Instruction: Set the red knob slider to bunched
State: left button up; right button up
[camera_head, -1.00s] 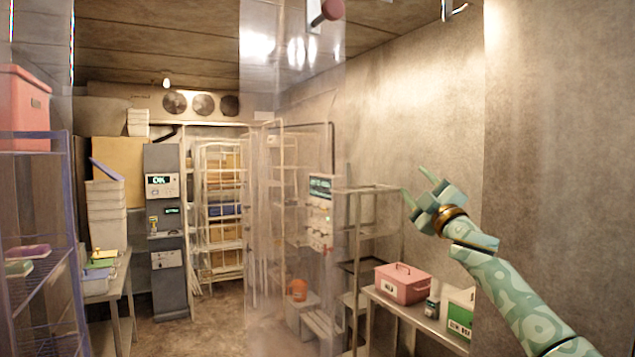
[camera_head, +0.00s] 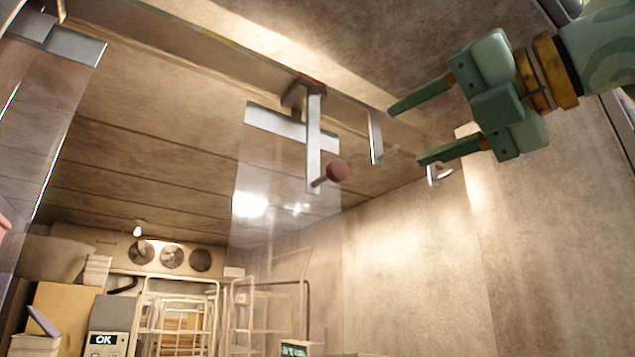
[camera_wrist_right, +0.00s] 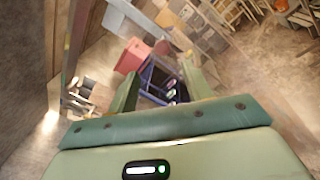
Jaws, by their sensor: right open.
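The red knob (camera_head: 337,171) is a dull red ball on a short stem at the lower end of a flat metal hanger bar (camera_head: 313,140). The bar hangs from an overhead rail (camera_head: 220,55). A clear curtain strip (camera_head: 285,185) hangs by the knob. My right gripper (camera_head: 406,137) is open and empty at the upper right, its fingers pointing left towards the bar. In the picture it is right of and slightly above the knob, apart from it. Its fingers also show in the right wrist view (camera_wrist_right: 160,85), where I cannot make out the knob. My left gripper is not in view.
A metal hook plate (camera_head: 376,138) and another small hook (camera_head: 437,172) hang near my right fingertips. Another clear strip (camera_head: 35,130) hangs at the left. A pink box (camera_wrist_right: 131,57) shows in the right wrist view.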

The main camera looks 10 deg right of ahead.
aim_at(344, 168)
jog(key=shift+m, duration=0.4)
jog(key=p+x, duration=0.2)
jog(key=x, duration=0.5)
jog(key=p+x, duration=0.2)
jog(key=x, duration=0.5)
jog(key=shift+w+a+f+p, duration=0.2)
jog(key=shift+w+p, duration=0.1)
jog(key=shift+w, duration=0.1)
jog(key=shift+w+a+f, duration=0.1)
jog(key=shift+w+a, duration=0.05)
jog(key=shift+w, duration=0.2)
jog(key=shift+s, duration=0.1)
